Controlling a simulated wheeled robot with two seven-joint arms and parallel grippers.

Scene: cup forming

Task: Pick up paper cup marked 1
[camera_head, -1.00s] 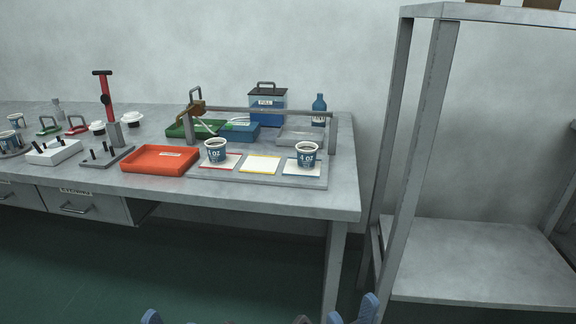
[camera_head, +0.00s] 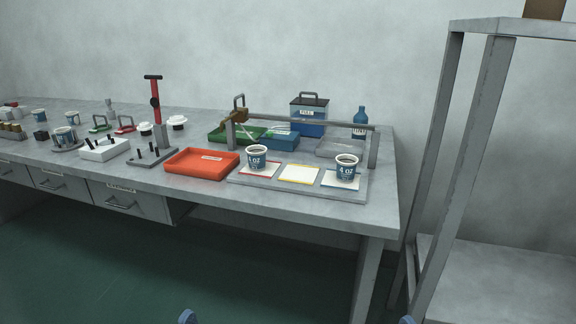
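Two dark blue and white paper cups stand upright on the grey board at the bench's right end. The left cup (camera_head: 257,157) is on the red-edged card, and the right cup (camera_head: 346,168) is on the blue-edged card. Both carry small white "oz" print; I cannot clearly read a mark 1 on either. More cups (camera_head: 65,136) stand at the far left of the bench. Only blue tips of my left gripper (camera_head: 188,317) and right gripper (camera_head: 407,320) show at the bottom edge, far from the cups. Their opening is hidden.
A yellow-edged card (camera_head: 299,174) between the two cups is empty. An orange tray (camera_head: 202,163) lies left of the board. A grey bar (camera_head: 300,119) spans behind the cups. A red-handled press (camera_head: 155,105) stands farther left. A metal shelf (camera_head: 470,140) stands right of the bench.

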